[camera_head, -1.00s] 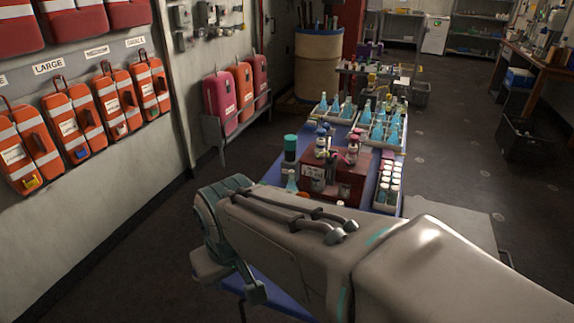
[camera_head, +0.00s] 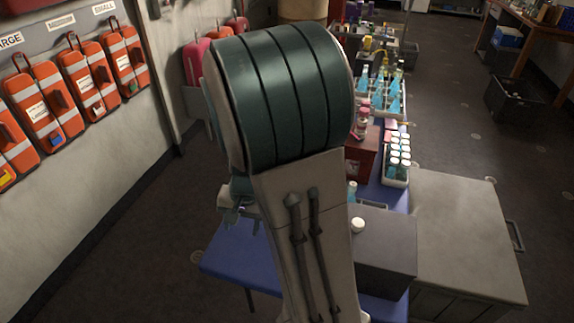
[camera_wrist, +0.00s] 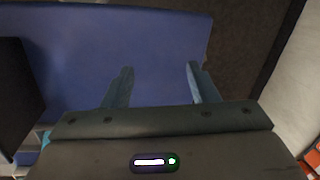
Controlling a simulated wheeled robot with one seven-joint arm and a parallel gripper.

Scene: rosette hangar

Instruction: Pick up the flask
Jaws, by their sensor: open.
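Several flask-like bottles with pale blue liquid (camera_head: 394,104) stand in divided white crates on the blue table (camera_head: 245,258) in the head view. A small clear vessel with a teal tint (camera_head: 352,190) shows just right of my arm, partly hidden. Which of these is the flask I cannot tell. My gripper (camera_head: 238,212) is low at the table's left side in the head view, partly hidden by my arm. In the wrist view my gripper (camera_wrist: 160,78) has its two fingers apart, with only bare blue tabletop and dark floor beyond them.
A dark grey box (camera_head: 385,245) stands on the table's near part, with a white-capped item (camera_head: 358,225) by its edge. A red box (camera_head: 360,160) and a tray of white-capped bottles (camera_head: 398,165) stand behind. A grey cabinet (camera_head: 465,230) adjoins on the right.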

